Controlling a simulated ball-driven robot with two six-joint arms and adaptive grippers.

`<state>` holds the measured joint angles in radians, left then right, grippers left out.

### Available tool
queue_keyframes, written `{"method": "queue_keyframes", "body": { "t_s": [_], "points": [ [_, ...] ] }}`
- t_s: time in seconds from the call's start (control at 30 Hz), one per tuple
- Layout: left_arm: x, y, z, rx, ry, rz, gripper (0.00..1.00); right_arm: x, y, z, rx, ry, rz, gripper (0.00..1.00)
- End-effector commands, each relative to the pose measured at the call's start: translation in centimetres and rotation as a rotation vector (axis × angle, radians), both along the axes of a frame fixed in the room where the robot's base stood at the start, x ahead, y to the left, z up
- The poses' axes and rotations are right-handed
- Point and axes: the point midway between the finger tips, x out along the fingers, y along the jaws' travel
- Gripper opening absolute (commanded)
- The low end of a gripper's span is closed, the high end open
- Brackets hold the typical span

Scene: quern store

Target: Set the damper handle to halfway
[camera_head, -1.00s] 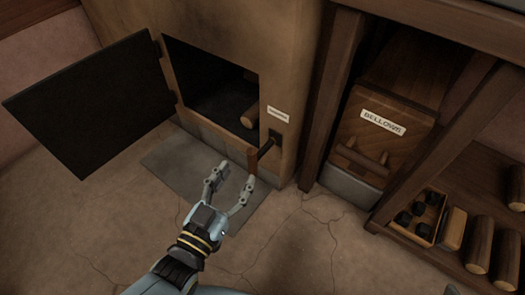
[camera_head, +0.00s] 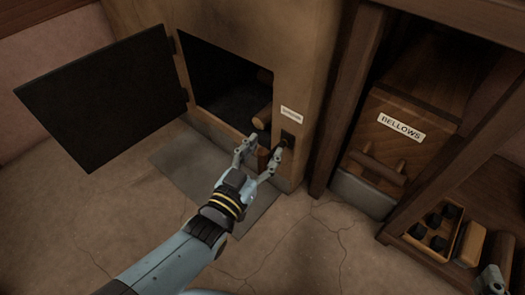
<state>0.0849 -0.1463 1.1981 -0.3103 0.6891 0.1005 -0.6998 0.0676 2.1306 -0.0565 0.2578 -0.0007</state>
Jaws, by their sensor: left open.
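The damper handle (camera_head: 264,158) projects from a dark slotted plate (camera_head: 288,139) on the front of the stove, at the right of its opening. Its brown grip shows between the fingers of my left gripper (camera_head: 260,153), and the fingers hide part of it. My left gripper is open, with one finger on each side of the grip. I cannot tell whether either finger touches it. A small white label (camera_head: 291,114) sits above the plate, too small to read. A grey tip of my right gripper (camera_head: 492,280) shows at the lower right edge.
The black stove door (camera_head: 105,100) stands open at the left, and a log (camera_head: 262,117) lies in the opening. A bellows box (camera_head: 390,140) stands in a wooden frame at the right. A tray of dark lumps (camera_head: 435,228) sits on a low shelf.

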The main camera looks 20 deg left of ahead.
Motion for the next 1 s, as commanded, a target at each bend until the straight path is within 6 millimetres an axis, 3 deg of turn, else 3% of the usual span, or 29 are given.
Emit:
{"method": "queue_keyframes", "body": {
  "t_s": [0.03, 0.37, 1.0],
  "points": [
    [0.0, 0.0, 0.01, 0.0, 0.0, 0.0, 0.42, 0.0, 0.0, 0.0, 0.0, 0.0, 0.0, 0.46],
    [-0.01, 0.0, 0.0, 0.0, 0.0, 0.0, 0.0, -0.02, 0.0, -0.02, 0.0, 0.001, 0.0, 0.46],
    [-0.08, -0.09, -0.05, -0.001, 0.001, -0.001, 0.0, -0.04, -0.01, -0.07, 0.0, 0.003, 0.0, 0.46]
  ]
}}
